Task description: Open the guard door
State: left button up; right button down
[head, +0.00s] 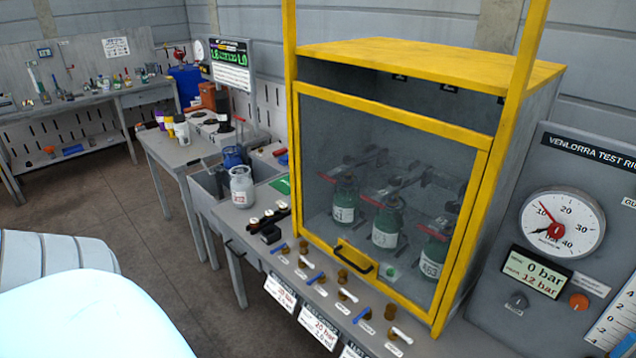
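The guard door (400,150) is a clear panel in a yellow frame on the front of a yellow-topped cabinet (440,62). It covers most of the front, with a dark gap above its top edge. Its black handle (354,258) sits on a yellow plate at the bottom edge. Behind the panel stand green cylinders (387,222) with white labels, in a row. No gripper shows in the head view, and nothing touches the handle.
Brass fittings and small levers (343,277) line the bench ledge before the door. A white-grey cylinder (242,187) stands left of the cabinet near a sink. A gauge panel (560,240) stands close on the right. Floor (130,225) is open at left.

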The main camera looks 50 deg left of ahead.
aim_at(363, 264)
jog(key=u, duration=1.25)
jog(key=i+j+u, duration=0.15)
jog(key=j, duration=0.25)
jog(key=i+j+u, duration=0.15)
jog(key=j, duration=0.25)
jog(key=i+j+u, duration=0.15)
jog(key=j, duration=0.25)
